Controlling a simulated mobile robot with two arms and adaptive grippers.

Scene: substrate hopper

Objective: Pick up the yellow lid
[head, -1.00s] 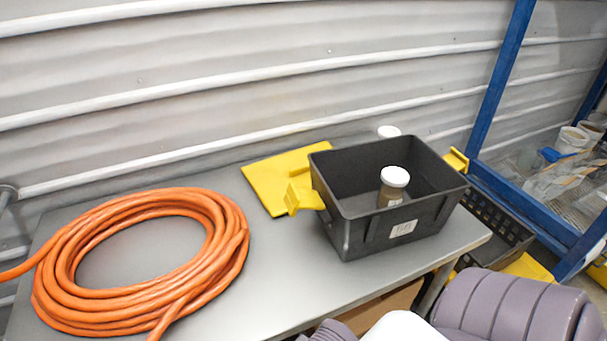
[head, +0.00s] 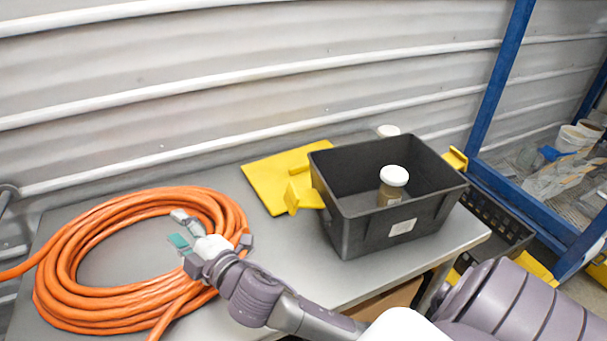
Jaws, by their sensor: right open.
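The yellow lid (head: 268,185) lies flat on the grey table, left of and partly behind the black bin (head: 382,225). A yellow handle on the bin's left side covers part of the lid's right portion. My right gripper (head: 179,228) is open and empty, above the right part of the orange hose coil. It is left of and nearer than the lid, apart from it, with its fingers pointing left. My left gripper is out of view.
The orange hose (head: 62,255) fills the table's left side. A white-capped jar (head: 393,185) stands inside the bin; another white cap (head: 388,131) shows behind it. A blue rack post (head: 497,80) and a dark crate (head: 497,222) are at right. Bare tabletop (head: 290,258) lies before the bin.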

